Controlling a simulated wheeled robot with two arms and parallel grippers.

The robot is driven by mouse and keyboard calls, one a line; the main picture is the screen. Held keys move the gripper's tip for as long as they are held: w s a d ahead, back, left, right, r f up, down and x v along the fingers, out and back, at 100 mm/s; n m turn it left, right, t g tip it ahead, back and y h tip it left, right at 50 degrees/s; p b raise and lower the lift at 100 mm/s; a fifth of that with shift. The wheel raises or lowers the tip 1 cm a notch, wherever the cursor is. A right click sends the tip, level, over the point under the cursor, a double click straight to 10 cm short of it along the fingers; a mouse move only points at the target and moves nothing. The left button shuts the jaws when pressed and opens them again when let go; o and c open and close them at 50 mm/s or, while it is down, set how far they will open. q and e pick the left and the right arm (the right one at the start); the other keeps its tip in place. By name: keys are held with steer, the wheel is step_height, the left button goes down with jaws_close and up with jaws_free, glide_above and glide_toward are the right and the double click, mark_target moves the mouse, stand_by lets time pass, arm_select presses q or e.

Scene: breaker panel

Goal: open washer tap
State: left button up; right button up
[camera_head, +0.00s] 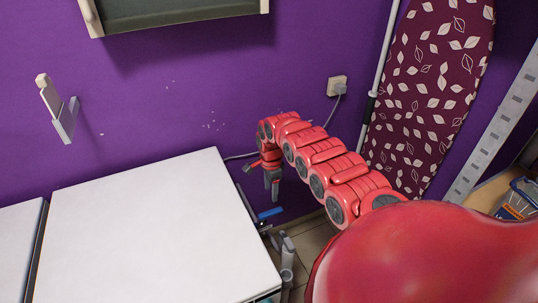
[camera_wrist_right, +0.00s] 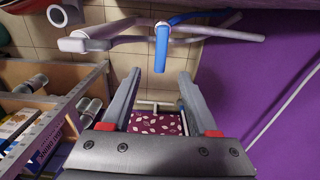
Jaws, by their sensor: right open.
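The tap has a blue lever handle (camera_head: 270,213) and sits low beside the right edge of the white appliance, near the purple wall. In the right wrist view the blue handle (camera_wrist_right: 162,46) points toward the gripper, with its near end about level with the fingertips and between them in the picture. I cannot tell whether it is truly between the fingers. My right gripper (camera_head: 272,192) is open and empty, pointing down just above the handle; its two fingers also show in the right wrist view (camera_wrist_right: 160,76). My left gripper is not in view.
A white appliance top (camera_head: 150,225) fills the lower left. Grey pipes (camera_head: 287,255) stand beside it. A socket (camera_head: 337,86) with a plugged cable is on the wall. A leaf-patterned ironing board (camera_head: 430,90) leans at the right. A shelf (camera_wrist_right: 60,115) shows in the wrist view.

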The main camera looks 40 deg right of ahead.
mark_target(271, 212)
step_height(271, 212, down, 11)
steer(key=shift+d+f+b, duration=0.1)
steer(key=shift+f+b, duration=0.05)
steer(key=shift+b, duration=0.4)
jaws_close()
stand_by(1.1)
